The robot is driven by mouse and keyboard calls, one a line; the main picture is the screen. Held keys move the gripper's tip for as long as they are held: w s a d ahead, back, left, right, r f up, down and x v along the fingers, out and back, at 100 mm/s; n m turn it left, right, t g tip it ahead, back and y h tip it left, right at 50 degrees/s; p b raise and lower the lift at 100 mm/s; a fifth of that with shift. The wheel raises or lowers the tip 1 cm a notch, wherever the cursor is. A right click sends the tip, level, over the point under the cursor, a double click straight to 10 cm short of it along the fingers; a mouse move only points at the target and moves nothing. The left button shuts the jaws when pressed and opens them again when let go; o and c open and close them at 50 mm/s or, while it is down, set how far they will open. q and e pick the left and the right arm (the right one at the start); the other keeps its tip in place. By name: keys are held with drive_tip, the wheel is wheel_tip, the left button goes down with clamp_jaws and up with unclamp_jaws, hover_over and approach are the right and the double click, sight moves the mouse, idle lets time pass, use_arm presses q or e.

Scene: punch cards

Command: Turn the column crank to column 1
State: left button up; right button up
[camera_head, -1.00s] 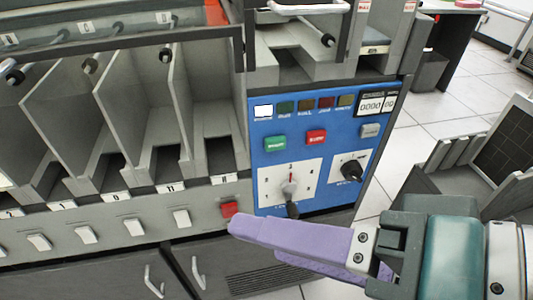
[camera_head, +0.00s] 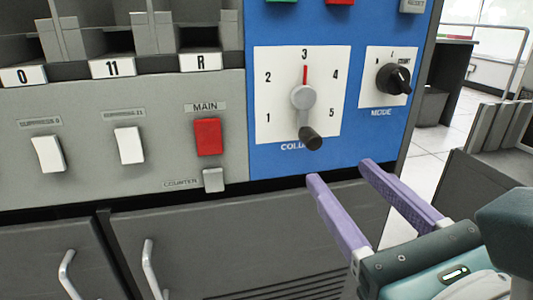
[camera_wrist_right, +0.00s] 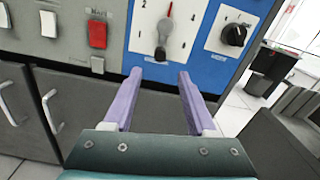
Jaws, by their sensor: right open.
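The column crank (camera_head: 303,98) is a grey hub with a dark knob hanging at its lower end, on a white dial plate (camera_head: 270,128) marked 1 to 5. Its red pointer stands at 3. The crank also shows in the right wrist view (camera_wrist_right: 165,35), straight ahead between the fingers. My right gripper (camera_head: 340,172) has two purple fingers, open and empty, below and a little right of the crank knob, not touching it. It also shows in the right wrist view (camera_wrist_right: 154,78). My left gripper is not in view.
The mode knob (camera_head: 393,79) is right of the dial on the blue panel (camera_head: 345,22). The red main switch (camera_head: 208,137) and the white switches (camera_head: 129,145) sit to the left. Cabinet doors with handles (camera_head: 150,268) are below. A grey unit (camera_head: 490,165) stands at right.

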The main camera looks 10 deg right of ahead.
sight(315, 144)
drive_tip(key=w+p, duration=0.1)
drive_tip(key=w, duration=0.7)
drive_tip(key=shift+w+a+r+p, duration=0.1)
drive_tip(key=shift+r+p, duration=0.05)
drive_tip(key=shift+p, duration=0.15)
drive_tip(key=shift+w, duration=0.7)
drive_tip(key=shift+c, duration=0.3)
clamp_jaws()
